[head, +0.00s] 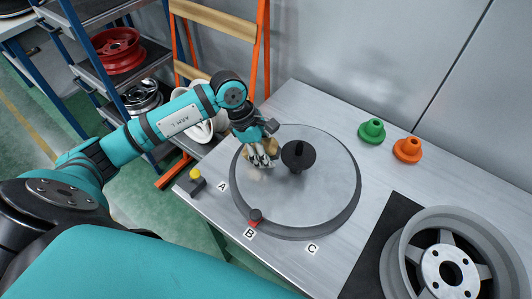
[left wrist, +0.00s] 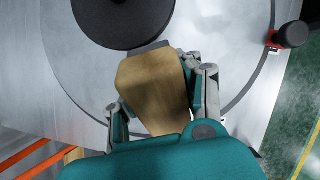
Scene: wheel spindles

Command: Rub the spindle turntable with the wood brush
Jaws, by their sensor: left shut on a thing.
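The spindle turntable (head: 325,200) is a large round grey disc on the metal table, with a black spindle hub (head: 299,156) at its middle. My left gripper (head: 264,158) is over the disc's left part, left of the hub. It is shut on the wood brush (left wrist: 152,88), whose tan wooden body lies between the fingers in the left wrist view. In the head view the brush is mostly hidden by the gripper. The hub (left wrist: 125,18) is just beyond the brush in the left wrist view. I cannot tell whether the brush touches the disc. My right gripper is not in view.
A red clamp with a black knob (head: 255,217) sits at the disc's rim near label B. A yellow button (head: 195,174) is at the left edge.

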